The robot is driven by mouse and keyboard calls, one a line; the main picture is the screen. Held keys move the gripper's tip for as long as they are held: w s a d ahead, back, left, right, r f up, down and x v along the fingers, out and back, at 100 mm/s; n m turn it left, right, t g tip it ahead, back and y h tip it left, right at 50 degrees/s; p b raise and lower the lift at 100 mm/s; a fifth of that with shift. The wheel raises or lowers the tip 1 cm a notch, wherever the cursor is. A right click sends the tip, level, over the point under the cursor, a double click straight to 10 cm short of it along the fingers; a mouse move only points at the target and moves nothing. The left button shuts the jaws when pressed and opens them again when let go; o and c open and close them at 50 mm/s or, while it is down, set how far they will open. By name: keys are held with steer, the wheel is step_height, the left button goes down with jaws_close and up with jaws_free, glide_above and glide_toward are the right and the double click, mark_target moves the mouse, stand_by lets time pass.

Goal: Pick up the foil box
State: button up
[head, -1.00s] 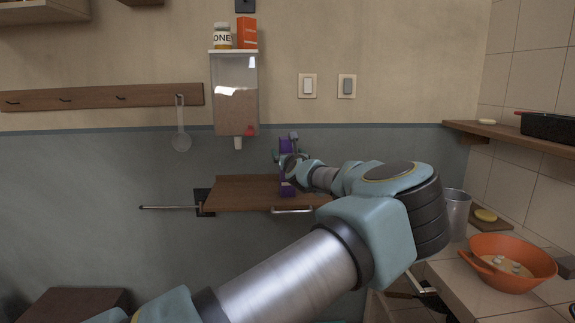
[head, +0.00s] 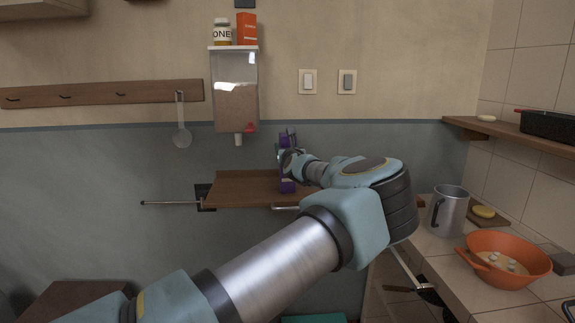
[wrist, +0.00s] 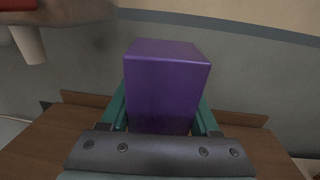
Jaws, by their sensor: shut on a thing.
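In the wrist view the purple box (wrist: 166,85) fills the middle, between two teal fingers. My gripper (wrist: 163,115) is shut on it, with one finger along each side. I cannot tell whether the box's bottom touches the shelf.
The wooden wall shelf (head: 240,188) has a metal bar at its left. A dispenser (head: 237,105) hangs above it, close to the left of my gripper. At right, a counter holds a metal mug (head: 449,212) and an orange colander (head: 508,262). The shelf's left part is clear.

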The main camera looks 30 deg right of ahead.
jaws_close()
steer(key=shift+r, duration=0.15)
stand_by(0.4)
